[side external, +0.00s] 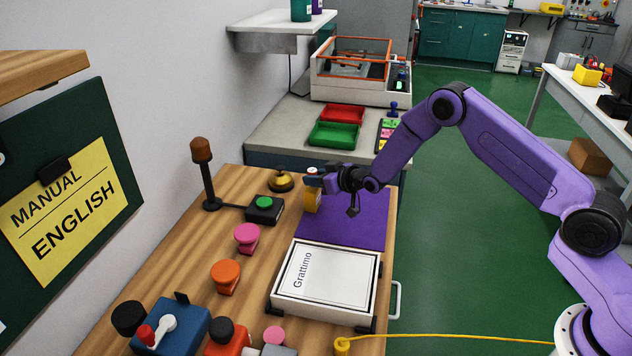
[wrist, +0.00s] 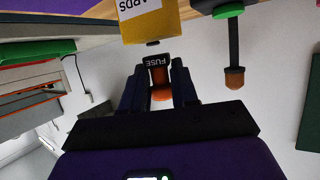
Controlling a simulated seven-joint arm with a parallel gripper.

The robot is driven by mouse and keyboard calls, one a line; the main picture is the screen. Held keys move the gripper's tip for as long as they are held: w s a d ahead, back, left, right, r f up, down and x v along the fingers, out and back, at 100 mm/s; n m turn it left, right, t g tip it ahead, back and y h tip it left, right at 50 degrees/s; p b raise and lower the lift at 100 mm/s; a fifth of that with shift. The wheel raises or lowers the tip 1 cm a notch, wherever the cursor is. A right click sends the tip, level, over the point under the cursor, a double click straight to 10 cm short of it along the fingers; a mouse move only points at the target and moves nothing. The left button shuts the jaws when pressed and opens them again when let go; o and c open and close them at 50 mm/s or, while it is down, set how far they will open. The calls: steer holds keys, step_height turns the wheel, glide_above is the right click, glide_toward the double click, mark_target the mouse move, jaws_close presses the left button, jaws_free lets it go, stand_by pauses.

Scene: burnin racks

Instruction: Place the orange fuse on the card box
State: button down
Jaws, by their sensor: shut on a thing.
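The orange fuse (wrist: 160,77) has a dark cap marked FUSE and an orange body. It is held between the two fingers of my gripper (wrist: 157,84), which is shut on it. In the side external view my gripper (side external: 318,179) is over the back of the purple mat, and the fuse is small and mostly hidden there. The yellow card box (side external: 312,202) stands just below the fingertips. In the wrist view the card box (wrist: 150,32), with a white label ending in ARDS, lies just beyond the fuse. I cannot tell whether they touch.
A purple mat (side external: 350,227) lies around the box. A white framed panel marked Grattimo (side external: 325,281) is in front.

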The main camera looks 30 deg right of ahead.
steer(key=shift+f, duration=0.6)
steer(key=shift+f, duration=0.1)
steer(key=c, duration=0.9)
jaws_free()
steer(key=shift+o, duration=0.2)
steer(key=v, duration=1.2)
steer(key=shift+r, duration=0.25)
